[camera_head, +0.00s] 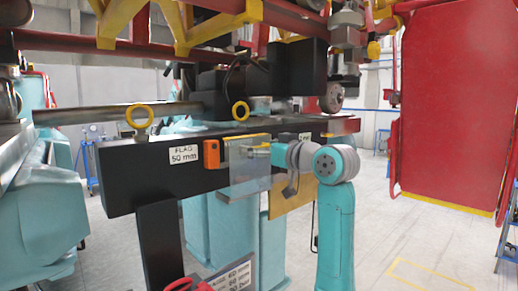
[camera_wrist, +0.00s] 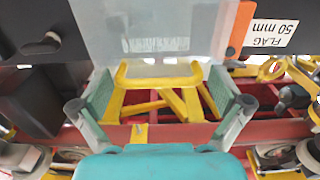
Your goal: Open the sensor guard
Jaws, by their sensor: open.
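The sensor guard (camera_head: 247,168) is a clear panel on the front of the black beam, beside an orange sensor (camera_head: 211,154). In the wrist view the guard (camera_wrist: 155,25) fills the upper middle, with a yellow handle (camera_wrist: 158,80) along its edge. My gripper (camera_wrist: 160,85) is open. Its two fingers stand to either side of the handle, with gaps visible, and hold nothing. In the head view my gripper (camera_head: 272,150) is at the right side of the guard; its fingertips are small and hard to make out there.
The black beam (camera_head: 130,170) carries a "FLAG 50 mm" label (camera_head: 184,154) and yellow ring bolts (camera_head: 139,115). Red and yellow train framework (camera_head: 200,25) hangs above. A large red panel (camera_head: 455,100) stands at the right. Open floor (camera_head: 420,240) lies at the lower right.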

